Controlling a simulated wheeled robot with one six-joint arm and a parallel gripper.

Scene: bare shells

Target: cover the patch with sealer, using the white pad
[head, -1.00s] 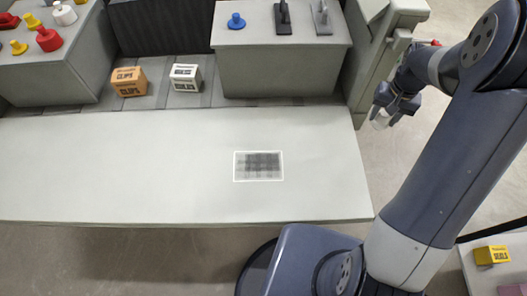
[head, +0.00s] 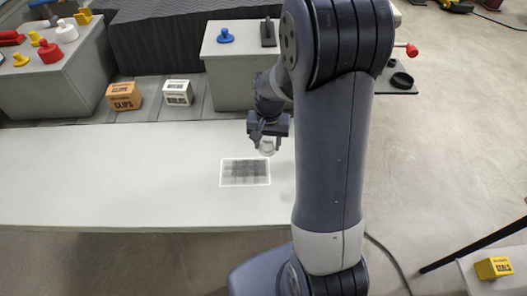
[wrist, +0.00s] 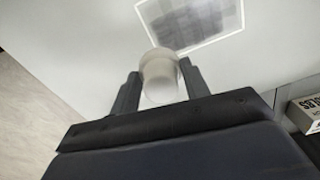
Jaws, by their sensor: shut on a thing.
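The patch (head: 245,173) is a white-outlined rectangle on the pale bench top, filled with uneven dark grey strokes. It also shows in the wrist view (wrist: 200,22). My gripper (head: 267,143) is above the bench, just behind the patch's right part in the head view. It is shut on the white pad (wrist: 158,78), a small round white piece between the fingers. In the head view the pad (head: 267,149) hangs below the fingers. It looks apart from the patch, but its height above the bench is hard to tell.
An orange clips box (head: 124,96) and a white box (head: 178,92) stand behind the bench. A grey block (head: 225,66) behind carries a blue knob (head: 225,36) and a dark handled pad (head: 268,34). The bench's left is clear.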

